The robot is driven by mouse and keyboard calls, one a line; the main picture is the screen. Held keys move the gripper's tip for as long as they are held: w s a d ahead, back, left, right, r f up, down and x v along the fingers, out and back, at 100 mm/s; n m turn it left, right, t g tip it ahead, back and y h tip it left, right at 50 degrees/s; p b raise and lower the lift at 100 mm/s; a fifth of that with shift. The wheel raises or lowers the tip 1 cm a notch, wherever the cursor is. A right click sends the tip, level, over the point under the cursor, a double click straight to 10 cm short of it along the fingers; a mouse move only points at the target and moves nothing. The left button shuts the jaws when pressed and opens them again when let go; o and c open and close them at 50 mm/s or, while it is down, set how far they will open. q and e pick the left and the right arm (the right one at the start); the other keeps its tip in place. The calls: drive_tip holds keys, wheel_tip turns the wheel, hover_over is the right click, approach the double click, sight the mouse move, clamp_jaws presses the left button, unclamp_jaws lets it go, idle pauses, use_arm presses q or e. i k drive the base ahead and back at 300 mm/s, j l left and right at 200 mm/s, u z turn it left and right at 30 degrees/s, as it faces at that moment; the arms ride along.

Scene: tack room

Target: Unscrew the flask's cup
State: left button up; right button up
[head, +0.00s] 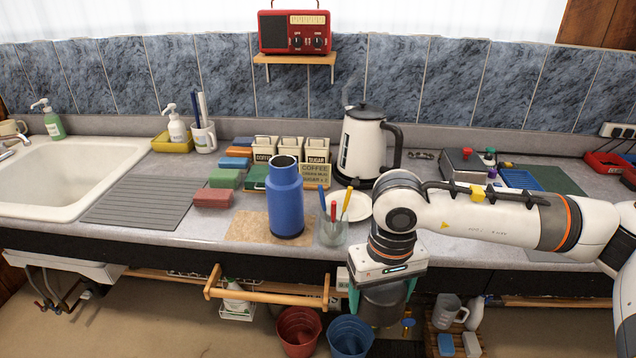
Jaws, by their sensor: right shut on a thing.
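The blue flask (285,204) stands upright on a tan mat (248,228) near the front edge of the counter. Its top shows a dark ring with a pale inside, and no cup sits on it. My right gripper (382,296) points down in front of the counter, to the right of the flask and apart from it. Its green fingers are shut on a dark grey, round cup (383,309), held below the counter's edge. My left gripper is not in view.
A glass with pens (332,231) stands right beside the flask. A white plate (357,208) and a kettle (362,145) are behind it. Coloured blocks (224,178) lie to its left. Red (299,330) and blue (350,336) buckets stand below, near a wooden rail (268,291).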

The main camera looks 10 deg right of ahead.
sight(285, 197)
drive_tip(key=i+l+z, duration=0.2)
drive_tip(key=i+l, duration=0.15)
drive_tip(key=i+l+u, duration=0.6)
drive_tip(key=l+u, duration=0.2)
